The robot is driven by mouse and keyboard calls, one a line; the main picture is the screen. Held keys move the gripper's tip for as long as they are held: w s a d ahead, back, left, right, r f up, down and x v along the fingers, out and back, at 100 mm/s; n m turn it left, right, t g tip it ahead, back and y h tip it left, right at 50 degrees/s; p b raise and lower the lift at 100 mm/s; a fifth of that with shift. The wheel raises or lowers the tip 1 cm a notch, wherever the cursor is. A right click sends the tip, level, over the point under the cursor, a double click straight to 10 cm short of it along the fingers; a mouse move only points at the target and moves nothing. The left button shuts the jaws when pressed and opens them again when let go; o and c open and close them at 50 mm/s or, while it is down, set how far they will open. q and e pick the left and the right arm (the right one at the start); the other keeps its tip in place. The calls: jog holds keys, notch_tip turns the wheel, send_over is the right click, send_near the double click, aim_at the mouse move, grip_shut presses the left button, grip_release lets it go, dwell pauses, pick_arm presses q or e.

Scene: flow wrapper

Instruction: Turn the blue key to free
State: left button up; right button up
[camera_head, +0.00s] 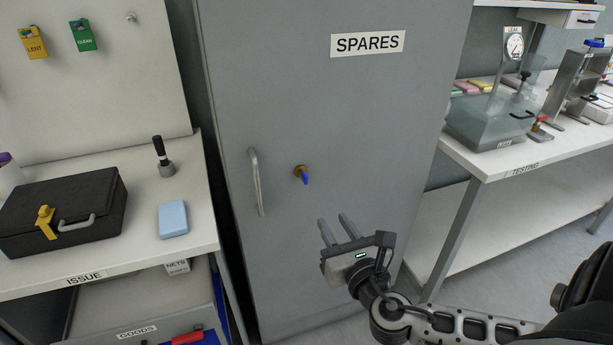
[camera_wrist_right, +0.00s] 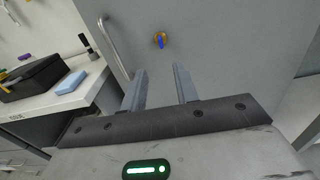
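The blue key (camera_head: 305,179) sits in a brass lock (camera_head: 299,170) on the grey cabinet door (camera_head: 330,110) labelled SPARES, right of its handle. The key's blue head hangs downward, tilted slightly to the right in the head view. In the right wrist view the blue key (camera_wrist_right: 161,44) shows ahead of the fingers, near the top middle. My right gripper (camera_head: 337,230) is open and empty, below and right of the key, apart from it. Its two fingers (camera_wrist_right: 160,85) are spread in the right wrist view. My left gripper is not in view.
The vertical door handle (camera_head: 257,182) stands close left of the lock. The ISSUE bench (camera_head: 130,250) at left holds a black box (camera_head: 62,210), a blue block (camera_head: 173,219) and a black-handled stamp (camera_head: 163,158). The TESTING bench (camera_head: 540,157) is at right.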

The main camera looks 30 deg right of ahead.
aim_at(307, 177)
jog(key=x, duration=1.6)
jog(key=shift+a+r+p, duration=0.2)
jog(key=shift+r+p, duration=0.05)
jog(key=shift+p, duration=0.1)
grip_shut()
